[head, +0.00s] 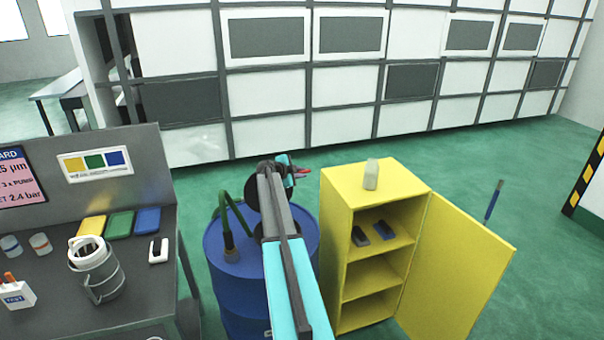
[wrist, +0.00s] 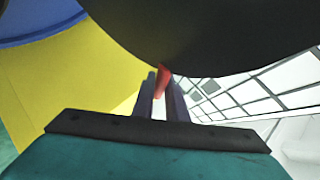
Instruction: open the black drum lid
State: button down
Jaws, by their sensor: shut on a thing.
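The blue drum (head: 220,262) stands in the middle of the head view, partly behind my arm. Its black lid (head: 252,194) shows as a dark disc raised and tilted above the drum top, partly hidden by my arm. In the wrist view the lid (wrist: 200,30) fills the top as a large dark disc. A red tab (wrist: 161,82) at its edge sits between my two fingers. My gripper (head: 301,173) is shut on this red tab, above the right side of the drum; it also shows in the wrist view (wrist: 162,84).
A yellow cabinet (head: 345,235) with its door (head: 455,270) open stands close right of the drum, a pale bottle (head: 371,174) on top. A green hose (head: 226,220) enters the drum top at left. A grey bench (head: 140,290) with containers stands at left.

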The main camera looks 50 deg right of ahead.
jog(key=shift+s+d, duration=0.15)
jog(key=shift+s, duration=0.1)
jog(key=c, duration=1.8)
grip_release()
jog(key=shift+o, duration=0.2)
jog(key=shift+w, duration=0.15)
jog(key=shift+a, duration=0.2)
jog(key=b+v, duration=0.4)
jog(key=v, duration=0.9)
jog(key=shift+a+r+b, duration=0.2)
jog(key=shift+b, duration=0.2)
